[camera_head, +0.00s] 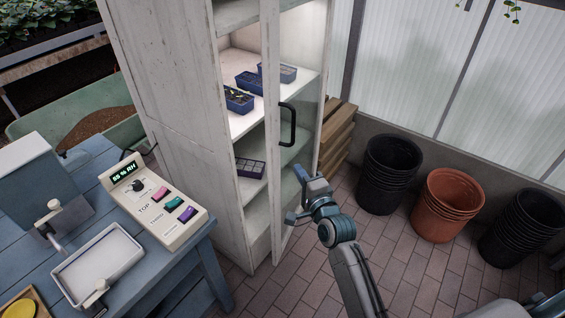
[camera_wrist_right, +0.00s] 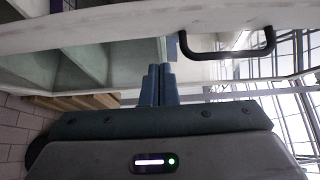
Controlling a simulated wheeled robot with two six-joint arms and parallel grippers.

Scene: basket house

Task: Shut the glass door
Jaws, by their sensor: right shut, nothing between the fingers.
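The glass door (camera_head: 274,200) of a tall white wooden cabinet (camera_head: 170,100) stands ajar. An open gap to the left of its frame shows the shelves. A black bar handle (camera_head: 288,124) sits on the door, and it also shows at upper right in the right wrist view (camera_wrist_right: 228,54). My right gripper (camera_head: 304,180) is shut and empty, below and right of the handle, near the door. In the right wrist view its fingers (camera_wrist_right: 158,84) are together, just below the pale door frame (camera_wrist_right: 110,25). I cannot tell whether they touch it. My left gripper is not in view.
Blue seedling trays (camera_head: 240,100) stand on the cabinet shelves. Wooden crates (camera_head: 338,128) are stacked right of the cabinet. Black pots (camera_head: 388,175) and terracotta pots (camera_head: 445,205) stand by the wall. A blue table (camera_head: 200,245) with a control box (camera_head: 155,205) is at left. Brick floor is free around my arm.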

